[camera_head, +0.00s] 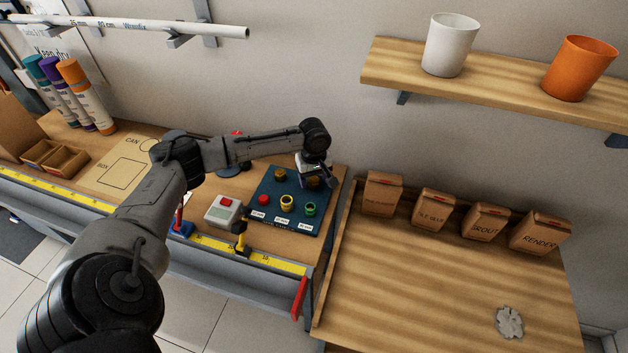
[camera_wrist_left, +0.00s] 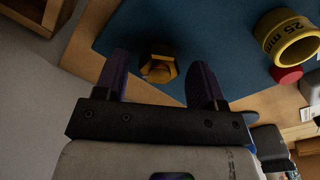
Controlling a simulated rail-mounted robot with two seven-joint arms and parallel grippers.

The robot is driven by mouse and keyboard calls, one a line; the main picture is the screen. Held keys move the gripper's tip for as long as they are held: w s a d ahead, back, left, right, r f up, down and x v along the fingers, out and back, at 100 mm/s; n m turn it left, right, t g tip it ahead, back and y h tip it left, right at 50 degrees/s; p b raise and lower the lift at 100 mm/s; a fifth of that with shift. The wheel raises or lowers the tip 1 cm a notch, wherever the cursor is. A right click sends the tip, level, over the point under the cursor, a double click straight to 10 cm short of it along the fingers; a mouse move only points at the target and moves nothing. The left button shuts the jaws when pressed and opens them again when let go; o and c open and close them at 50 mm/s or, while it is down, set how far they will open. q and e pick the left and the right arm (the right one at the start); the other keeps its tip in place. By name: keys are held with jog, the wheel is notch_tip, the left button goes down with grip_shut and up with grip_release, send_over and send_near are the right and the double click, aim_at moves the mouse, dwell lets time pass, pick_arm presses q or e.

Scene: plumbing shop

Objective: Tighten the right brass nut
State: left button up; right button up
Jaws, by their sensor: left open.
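The blue panel (camera_head: 262,205) lies on the wooden workbench and carries two brass nuts along its far side. The right brass nut (camera_head: 313,183) is partly hidden under my left gripper (camera_head: 312,170), which points down over it. The left brass nut (camera_head: 281,174) is clear of the gripper. In the left wrist view a hexagonal brass nut (camera_wrist_left: 158,70), apparently the right one, shows between the two spread dark fingers of my left gripper (camera_wrist_left: 162,74). There is a gap on both sides of it, and the fingers look apart from it. My right gripper is not in view.
On the panel's near side are a red cap (camera_head: 263,199), a yellow ring (camera_head: 287,202) and a green ring (camera_head: 310,209). A grey box with a red button (camera_head: 223,210) stands left of the panel. A shelf with cups (camera_head: 490,85) is at upper right.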

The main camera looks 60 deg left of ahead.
pick_arm(q)
jog(key=shift+f, duration=0.3)
